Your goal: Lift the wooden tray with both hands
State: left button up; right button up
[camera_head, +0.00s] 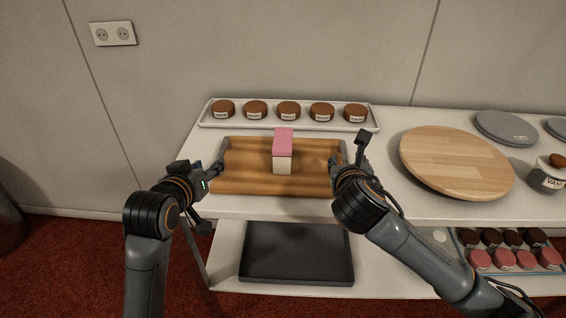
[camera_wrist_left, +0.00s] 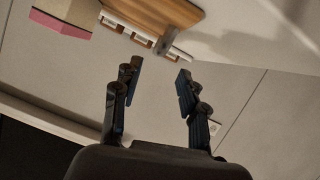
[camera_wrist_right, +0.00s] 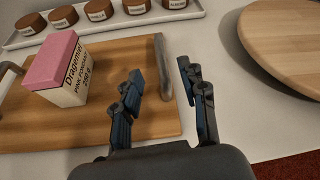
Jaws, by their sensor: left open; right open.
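The wooden tray (camera_head: 245,184) lies on the white table, with a grey handle at each end. A pink and white box (camera_head: 283,150) stands on it. My left gripper (camera_head: 214,172) is open at the tray's left end; in the left wrist view, the left handle (camera_wrist_left: 166,38) shows just beyond its parted fingers (camera_wrist_left: 159,69). My right gripper (camera_head: 349,154) is open at the right end; in the right wrist view, the right handle (camera_wrist_right: 163,65) appears between its fingers (camera_wrist_right: 161,74). Whether either gripper touches a handle cannot be told.
A white tray (camera_head: 375,127) of several brown labelled tubs stands behind the wooden tray. A round wooden board (camera_head: 455,160) is to the right, with grey discs (camera_head: 505,127) and a labelled jar (camera_head: 546,174) beyond. A dark tray (camera_head: 297,252) and pink and brown tubs (camera_head: 502,258) are on the lower shelf.

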aim_at(218, 156)
pick_arm(q)
jog(key=x, duration=1)
pick_arm(e)
jog(key=x, duration=1)
pick_arm(q)
jog(key=shift+c, duration=0.3)
pick_arm(e)
jog(key=shift+c, duration=0.3)
pick_arm(q)
grip_shut()
pick_arm(e)
grip_shut()
